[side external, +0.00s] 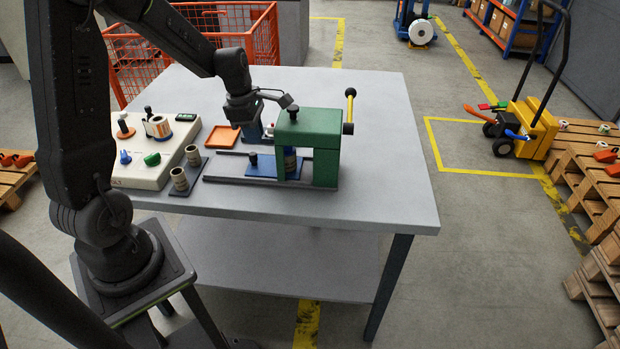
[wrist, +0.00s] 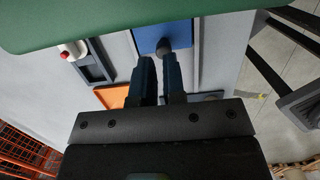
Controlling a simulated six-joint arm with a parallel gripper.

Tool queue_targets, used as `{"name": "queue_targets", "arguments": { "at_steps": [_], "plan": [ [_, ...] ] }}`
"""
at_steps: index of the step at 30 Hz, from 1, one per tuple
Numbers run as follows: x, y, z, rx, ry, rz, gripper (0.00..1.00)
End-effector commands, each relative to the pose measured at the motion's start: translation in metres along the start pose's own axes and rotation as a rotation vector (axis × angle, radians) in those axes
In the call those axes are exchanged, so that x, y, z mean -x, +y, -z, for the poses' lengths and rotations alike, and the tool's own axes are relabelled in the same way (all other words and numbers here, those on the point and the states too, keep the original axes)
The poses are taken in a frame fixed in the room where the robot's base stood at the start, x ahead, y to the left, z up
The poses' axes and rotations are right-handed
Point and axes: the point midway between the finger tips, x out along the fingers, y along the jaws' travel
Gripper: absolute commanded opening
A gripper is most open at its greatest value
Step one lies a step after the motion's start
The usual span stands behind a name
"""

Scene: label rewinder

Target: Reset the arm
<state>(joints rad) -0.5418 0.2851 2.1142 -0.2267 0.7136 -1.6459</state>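My gripper (side external: 253,133) hangs at the end of my bent arm, fingers down, just left of the green press-like machine (side external: 310,133). In the wrist view its two dark blue fingers (wrist: 159,75) stand apart with a narrow gap and nothing seen between them. A dark knob (wrist: 165,46) on a blue plate (wrist: 180,32) lies beyond the fingertips, apparently below them. The knob (side external: 253,159) and the plate (side external: 265,170) also show in the side view. The machine's green top (wrist: 130,10) fills the upper edge of the wrist view.
A white control box (side external: 150,175) with knobs stands on the table's left side. An orange tray (side external: 222,137) and a dark holder with two beige cylinders (side external: 180,180) are close by. The table's right part (side external: 385,150) is clear.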

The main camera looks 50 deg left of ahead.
Motion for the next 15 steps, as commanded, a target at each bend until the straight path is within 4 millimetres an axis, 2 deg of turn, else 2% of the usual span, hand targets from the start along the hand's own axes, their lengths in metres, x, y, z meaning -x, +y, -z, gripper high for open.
{"name": "queue_targets", "arguments": {
  "at_steps": [11, 15],
  "plan": [
    [0.004, -0.001, 0.001, -0.002, 0.003, 0.003, 0.11],
    [0.015, -0.009, -0.007, -0.102, 0.002, -0.017, 0.11]
  ]
}}
